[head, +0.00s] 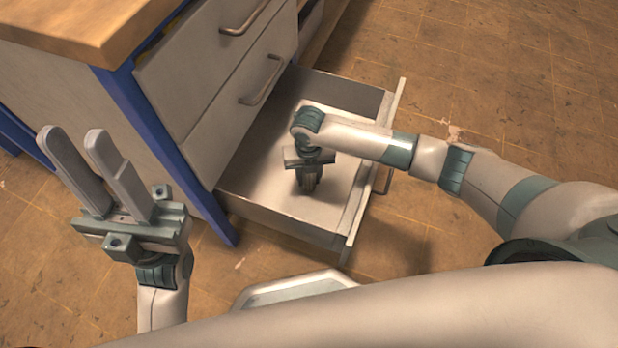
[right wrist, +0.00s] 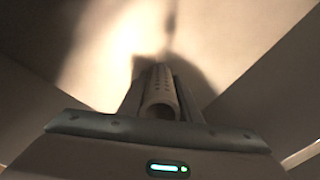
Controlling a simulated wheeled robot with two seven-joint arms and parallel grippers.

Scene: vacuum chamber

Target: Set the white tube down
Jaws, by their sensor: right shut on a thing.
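In the head view my right gripper (head: 311,178) points down inside the open drawer (head: 280,215), and the tube is hidden there. I cannot tell whether the tube touches the drawer floor. My left gripper (head: 93,165) is open and empty, raised at the left, outside the drawer.
The drawer belongs to a cabinet with blue legs and a wooden top (head: 95,25). Closed drawers with metal handles (head: 262,80) sit above the open one. The drawer floor around my right gripper looks bare. Brown tiled floor (head: 480,70) is clear at the right.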

